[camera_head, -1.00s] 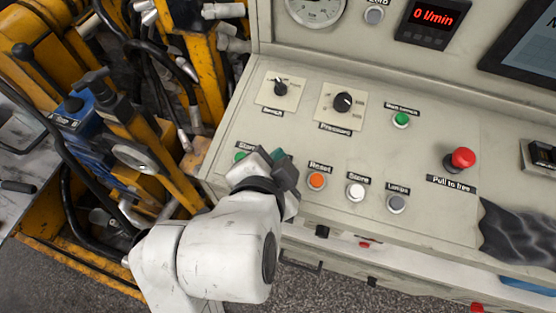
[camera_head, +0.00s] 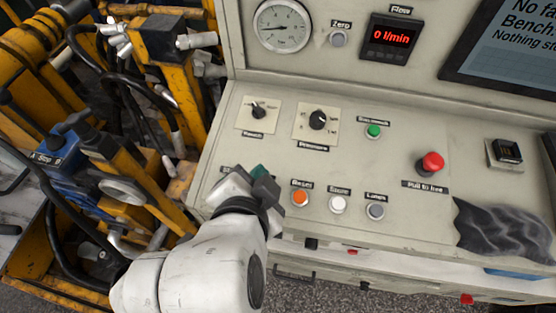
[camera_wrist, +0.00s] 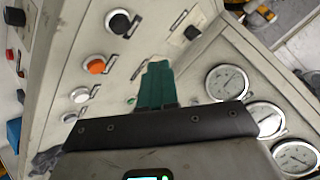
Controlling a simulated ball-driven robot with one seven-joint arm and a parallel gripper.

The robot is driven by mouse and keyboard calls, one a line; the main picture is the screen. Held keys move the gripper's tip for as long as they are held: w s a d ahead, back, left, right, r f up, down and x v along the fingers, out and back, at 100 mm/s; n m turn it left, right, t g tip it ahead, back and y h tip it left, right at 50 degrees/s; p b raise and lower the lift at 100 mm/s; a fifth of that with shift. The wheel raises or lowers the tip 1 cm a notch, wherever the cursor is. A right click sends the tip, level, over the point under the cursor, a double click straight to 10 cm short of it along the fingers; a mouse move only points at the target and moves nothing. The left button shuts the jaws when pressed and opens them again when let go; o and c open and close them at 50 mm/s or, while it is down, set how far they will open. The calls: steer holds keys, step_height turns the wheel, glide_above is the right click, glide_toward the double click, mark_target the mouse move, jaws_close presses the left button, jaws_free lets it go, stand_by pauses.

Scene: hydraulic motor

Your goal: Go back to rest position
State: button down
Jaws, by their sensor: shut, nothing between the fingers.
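My gripper (camera_head: 262,180) is at the lower middle of the head view, at the end of my white arm. It is over the lower left part of the control panel (camera_head: 270,155), left of the orange Reset button (camera_head: 300,198). In the wrist view its green fingers (camera_wrist: 156,85) are together with nothing between them. The gripper hides the start button and most of its label in the head view. Whether the fingers touch the panel cannot be told.
A red Pull to free knob (camera_head: 431,163), a green button (camera_head: 373,132) and a crumpled grey cloth (camera_head: 503,230) are to the right. The flow display (camera_head: 390,38) reads 0 l/min. Yellow machinery with hoses (camera_head: 135,185) stands close on the left.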

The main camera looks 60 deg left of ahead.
steer(key=shift+t+h, duration=0.4)
steer(key=shift+h, duration=0.5)
steer(key=w+d+f, duration=0.1)
steer(key=w+d, duration=0.3)
steer(key=w+d+f, duration=0.1)
steer(key=w+d, duration=0.1)
steer(key=w, duration=0.1)
steer(key=shift+f, duration=0.35)
steer(key=w+d+f+h, duration=0.2)
steer(key=w+d+f, duration=0.1)
steer(key=w+d, duration=0.5)
steer(key=d+f+m+h, duration=0.15)
steer(key=d+f, duration=0.25)
steer(key=d, duration=1)
steer(key=d+f+h, duration=0.3)
steer(key=d+f, duration=0.1)
steer(key=d, duration=0.9)
steer(key=s+d+f+g, duration=0.2)
steer(key=s+d+f, duration=0.15)
steer(key=d, duration=0.55)
steer(key=s+d+f+m+g+h, duration=0.1)
steer(key=s+f+g, duration=0.3)
steer(key=s, duration=0.7)
steer(key=shift+s+d+f, duration=0.3)
steer(key=shift+d+f, duration=0.05)
steer(key=shift+f, duration=0.6)
steer(key=shift+m, duration=0.25)
